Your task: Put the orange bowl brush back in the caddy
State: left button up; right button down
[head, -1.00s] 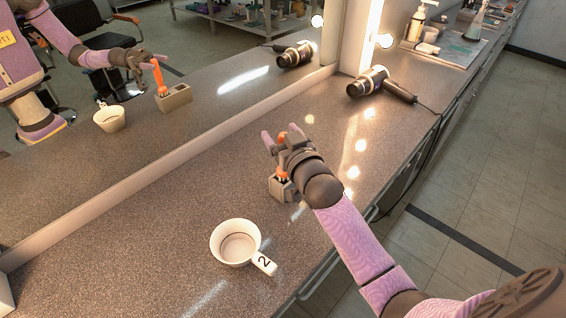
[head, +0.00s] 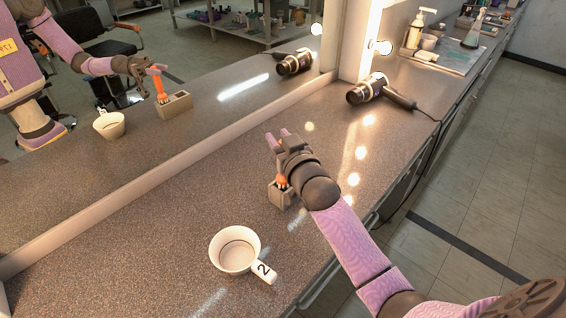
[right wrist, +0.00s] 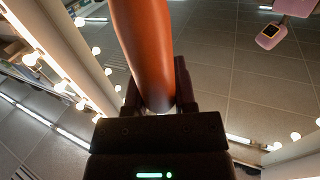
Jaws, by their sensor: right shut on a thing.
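My right gripper (head: 279,142) is shut on the orange bowl brush (head: 282,182). Its handle fills the space between the fingers in the right wrist view (right wrist: 143,50). The grey caddy (head: 283,198) stands on the counter just below the gripper. The brush's lower end is at the top of the caddy; I cannot tell how far inside it is. The mirror shows the brush nearly upright, slightly tilted, over one side of the caddy. The gripper hides most of the handle in the head view. My left gripper is not in view.
A white cup (head: 235,250) with a "2" on its handle stands in front of the caddy. A hair dryer (head: 368,90) lies farther back near the mirror's end. A tray (head: 448,55) with bottles is beyond it. The mirror (head: 110,165) borders the counter on the left.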

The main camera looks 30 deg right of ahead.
notch_tip(320, 180, up, 9)
jog(key=p, duration=0.3)
notch_tip(320, 180, down, 9)
jog(key=b, duration=0.8)
jog(key=shift+c, duration=2.1)
grip_release()
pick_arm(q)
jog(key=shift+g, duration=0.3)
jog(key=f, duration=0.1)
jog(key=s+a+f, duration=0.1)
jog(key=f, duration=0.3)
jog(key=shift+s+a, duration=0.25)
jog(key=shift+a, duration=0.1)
